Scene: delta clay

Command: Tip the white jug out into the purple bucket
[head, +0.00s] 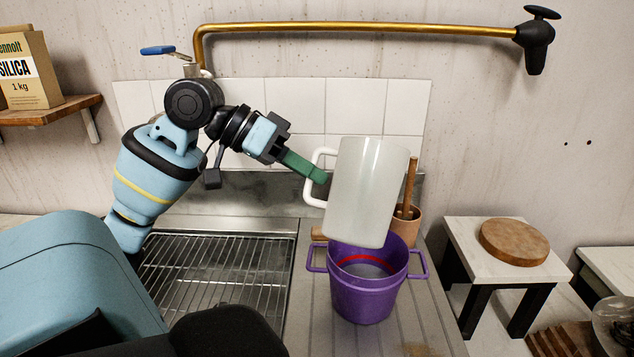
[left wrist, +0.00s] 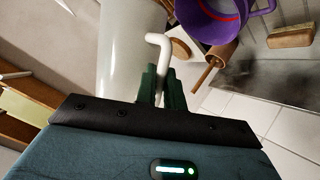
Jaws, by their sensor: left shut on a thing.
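The white jug (head: 366,195) hangs in the air above the purple bucket, leaning a little, its lower end over the bucket's mouth. Its opening and any contents are not visible. My left gripper (head: 318,176) has green fingers shut on the jug's white handle at the left side. In the left wrist view, the fingers (left wrist: 162,88) close around the handle beside the jug's pale body (left wrist: 125,50). The purple bucket (head: 362,300) stands upright on the ribbed drainboard, with two side handles and a red line inside; it also shows in the left wrist view (left wrist: 205,28). My right gripper is not in view.
A brown pot with a wooden handle (head: 409,190) stands close behind the bucket. A sink with a wire rack (head: 215,275) lies to the left. A brass pipe (head: 360,28) runs along the wall above. A stool with a round board (head: 513,242) is at the right.

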